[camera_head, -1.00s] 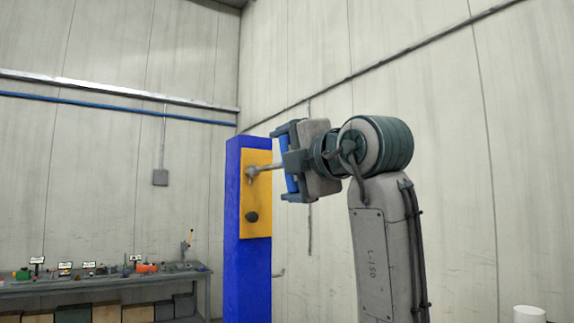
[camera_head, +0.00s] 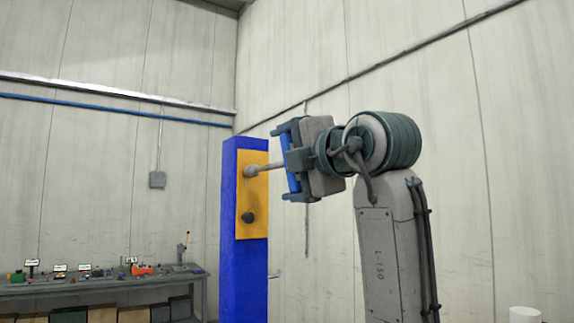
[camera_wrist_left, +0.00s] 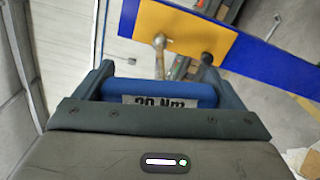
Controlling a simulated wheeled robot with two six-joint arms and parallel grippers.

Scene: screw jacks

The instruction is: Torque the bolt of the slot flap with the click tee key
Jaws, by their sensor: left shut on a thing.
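The slot flap, a yellow plate (camera_head: 253,194), is on the front of a blue post (camera_head: 233,245). My left gripper (camera_head: 284,163) is shut on the blue handle of the click tee key (camera_head: 293,178). The key's grey shaft runs from the handle to the upper part of the plate, where its end meets a round grey spot; the bolt there is largely hidden. In the left wrist view the handle (camera_wrist_left: 170,93) lies crosswise between the fingers, with a white label ending in "Nm". The shaft (camera_wrist_left: 160,66) reaches the yellow plate (camera_wrist_left: 188,29). My right gripper is not in view.
A dark round knob (camera_head: 248,217) sticks out lower on the plate; it also shows in the left wrist view (camera_wrist_left: 206,58). A workbench (camera_head: 100,285) with small items stands at the back left. A white cylinder (camera_head: 525,314) shows at the bottom right.

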